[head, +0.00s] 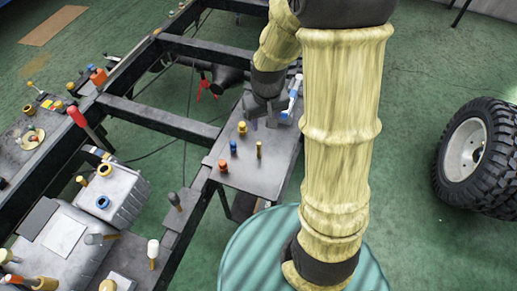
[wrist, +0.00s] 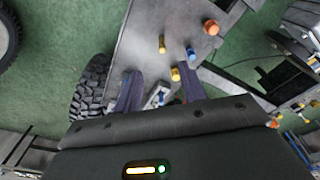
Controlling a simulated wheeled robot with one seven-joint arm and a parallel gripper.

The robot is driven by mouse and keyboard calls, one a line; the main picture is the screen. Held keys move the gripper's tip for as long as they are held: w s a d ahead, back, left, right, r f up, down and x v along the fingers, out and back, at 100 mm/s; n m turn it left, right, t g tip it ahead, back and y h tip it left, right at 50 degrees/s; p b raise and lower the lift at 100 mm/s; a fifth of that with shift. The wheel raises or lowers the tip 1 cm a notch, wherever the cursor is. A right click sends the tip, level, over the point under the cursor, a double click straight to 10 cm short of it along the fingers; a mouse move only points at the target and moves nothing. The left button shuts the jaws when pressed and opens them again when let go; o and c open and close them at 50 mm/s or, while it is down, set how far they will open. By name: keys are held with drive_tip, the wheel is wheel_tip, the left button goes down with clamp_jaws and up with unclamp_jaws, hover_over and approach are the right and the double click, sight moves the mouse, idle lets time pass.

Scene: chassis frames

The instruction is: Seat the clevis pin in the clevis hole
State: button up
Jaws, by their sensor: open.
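My gripper (head: 262,122) hangs low over the far end of a grey steel plate (head: 275,172). Its two dark fingers stand apart in the wrist view (wrist: 160,70), with nothing held between them. A slim brass-coloured pin (head: 259,149) stands upright on the plate, apart from the fingers; it also shows in the wrist view (wrist: 162,45). It may be the clevis pin. A blue and white piece (head: 293,98) is beside the gripper at the plate's far right; in the wrist view it shows partly between the fingers (wrist: 161,97). I cannot make out the clevis hole.
On the plate also stand a yellow piece (head: 242,128), a blue piece (head: 233,147) and an orange piece (head: 222,166). Dark chassis rails (head: 160,118) run to the left. A large tyre (head: 478,155) stands at right on open green floor.

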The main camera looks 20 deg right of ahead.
drive_tip(key=g, duration=0.1)
hover_over(259, 143)
wheel_tip(259, 143, down, 5)
drive_tip(key=shift+w+n, duration=0.2)
drive_tip(key=shift+n, duration=0.2)
wheel_tip(259, 143, down, 12)
drive_tip(key=shift+f+p, duration=0.1)
drive_tip(key=shift+p, duration=1.1)
drive_tip(key=shift+s+f+p, duration=0.2)
drive_tip(key=shift+f+p, duration=0.2)
drive_tip(key=shift+f, duration=0.15)
drive_tip(key=shift+f+p, duration=0.6)
drive_tip(key=shift+f, duration=1.45)
